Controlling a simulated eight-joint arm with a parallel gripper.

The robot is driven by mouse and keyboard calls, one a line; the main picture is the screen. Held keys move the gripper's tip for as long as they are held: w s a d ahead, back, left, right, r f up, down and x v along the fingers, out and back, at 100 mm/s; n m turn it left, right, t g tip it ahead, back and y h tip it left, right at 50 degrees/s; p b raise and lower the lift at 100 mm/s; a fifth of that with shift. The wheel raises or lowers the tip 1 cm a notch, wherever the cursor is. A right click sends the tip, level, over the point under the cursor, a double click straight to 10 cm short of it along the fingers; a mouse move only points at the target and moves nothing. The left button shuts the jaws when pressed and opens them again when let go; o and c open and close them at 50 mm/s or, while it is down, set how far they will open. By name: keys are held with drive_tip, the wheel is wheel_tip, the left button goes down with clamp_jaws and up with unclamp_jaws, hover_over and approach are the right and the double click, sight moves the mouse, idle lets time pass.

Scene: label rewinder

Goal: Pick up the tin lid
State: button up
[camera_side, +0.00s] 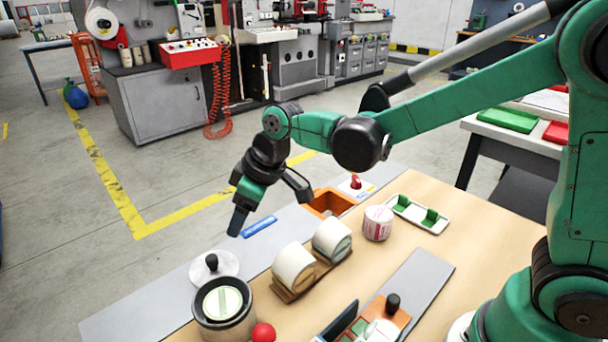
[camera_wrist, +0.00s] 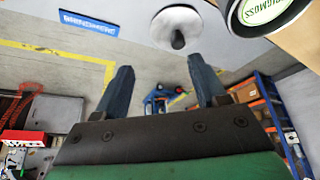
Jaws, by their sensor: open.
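The tin lid, a white disc with a black knob (camera_side: 213,265), lies on the grey strip at the front left of the bench, beside an open-topped dark tin (camera_side: 225,312) with a pale green round label inside its rim. My gripper (camera_side: 237,224) is above and behind the lid, pointing down, apart from it. In the wrist view the two dark blue fingers (camera_wrist: 160,68) are spread with nothing between them. The lid (camera_wrist: 178,26) shows beyond the fingertips, with its knob toward me. The tin (camera_wrist: 262,12) is partly cut off at upper right.
Two white rolls (camera_side: 294,268) stand on a wooden holder right of the lid. An orange bin (camera_side: 329,203), a pink-and-white roll (camera_side: 377,223) and a white tray (camera_side: 418,214) are farther back. A red ball (camera_side: 263,332) is beside the tin.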

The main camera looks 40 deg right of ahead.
drive_tip(key=n+g, duration=0.1)
drive_tip(key=n, duration=0.1)
hover_over(213, 257)
drive_tip(key=s+d, duration=0.2)
drive_tip(key=x, duration=0.4)
drive_tip(key=shift+s+d+f, duration=0.2)
drive_tip(key=shift+s+d, duration=0.05)
drive_tip(key=shift+s, duration=0.05)
drive_tip(key=shift+x, duration=2.65)
drive_tip(key=shift+a, duration=0.1)
clamp_jaws()
